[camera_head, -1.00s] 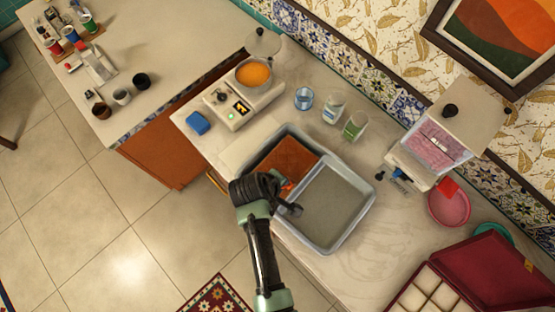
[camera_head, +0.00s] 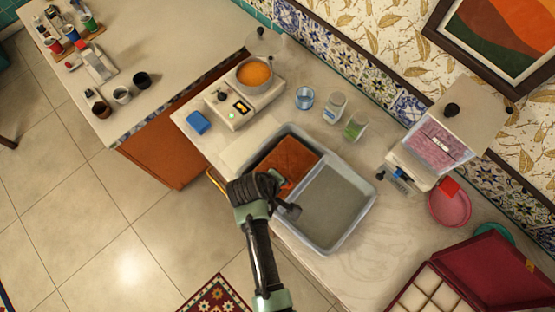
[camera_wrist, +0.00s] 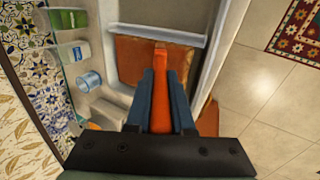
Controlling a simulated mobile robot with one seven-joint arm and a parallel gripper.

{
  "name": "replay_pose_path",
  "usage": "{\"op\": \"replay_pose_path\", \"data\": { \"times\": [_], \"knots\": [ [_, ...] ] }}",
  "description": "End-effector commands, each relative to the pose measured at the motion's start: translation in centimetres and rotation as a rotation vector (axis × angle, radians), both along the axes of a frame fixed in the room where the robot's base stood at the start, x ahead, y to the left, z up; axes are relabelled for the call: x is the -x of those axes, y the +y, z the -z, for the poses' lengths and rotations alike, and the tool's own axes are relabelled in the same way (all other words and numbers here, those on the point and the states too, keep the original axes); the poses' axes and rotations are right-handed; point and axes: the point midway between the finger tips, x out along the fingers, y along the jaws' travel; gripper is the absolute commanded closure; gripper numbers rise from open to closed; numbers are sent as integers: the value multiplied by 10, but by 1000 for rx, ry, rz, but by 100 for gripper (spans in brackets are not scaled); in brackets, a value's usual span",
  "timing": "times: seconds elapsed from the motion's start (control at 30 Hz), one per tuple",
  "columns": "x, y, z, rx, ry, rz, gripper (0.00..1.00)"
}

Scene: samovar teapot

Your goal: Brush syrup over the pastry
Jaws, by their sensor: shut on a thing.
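The pastry (camera_head: 292,158) is a flat reddish-brown slab in the left compartment of a grey two-part tray (camera_head: 372,197). It also shows in the wrist view (camera_wrist: 135,60). My gripper (camera_wrist: 160,100) is shut on an orange brush handle (camera_wrist: 182,92), held between its two blue-grey fingers over the pastry. In the head view my gripper (camera_head: 287,190) is at the near side of the tray, close to the divider, and my arm covers part of the pastry. The brush's bristle end is hidden, so I cannot tell whether it touches the pastry. An orange-filled pot (camera_head: 254,73) stands on a white burner unit (camera_head: 236,112).
The tray's right compartment (camera_head: 335,205) holds a flat grey surface. Several glasses (camera_head: 335,105) stand behind the tray. A blue sponge (camera_head: 198,122) lies left, and a pink bowl (camera_head: 450,207) and an open maroon box (camera_head: 490,275) are right.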

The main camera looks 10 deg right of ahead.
Motion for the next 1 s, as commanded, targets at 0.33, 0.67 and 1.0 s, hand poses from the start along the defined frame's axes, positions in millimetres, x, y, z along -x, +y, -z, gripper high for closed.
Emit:
{"op": "replay_pose_path", "data": {
  "times": [0.33,0.67,1.0],
  "knots": [
    [12,11,0,-1,3,-1,100],
    [11,11,-21,-2,-2,-2,100],
    [11,11,-61,-2,-1,-1,100]
  ]
}}
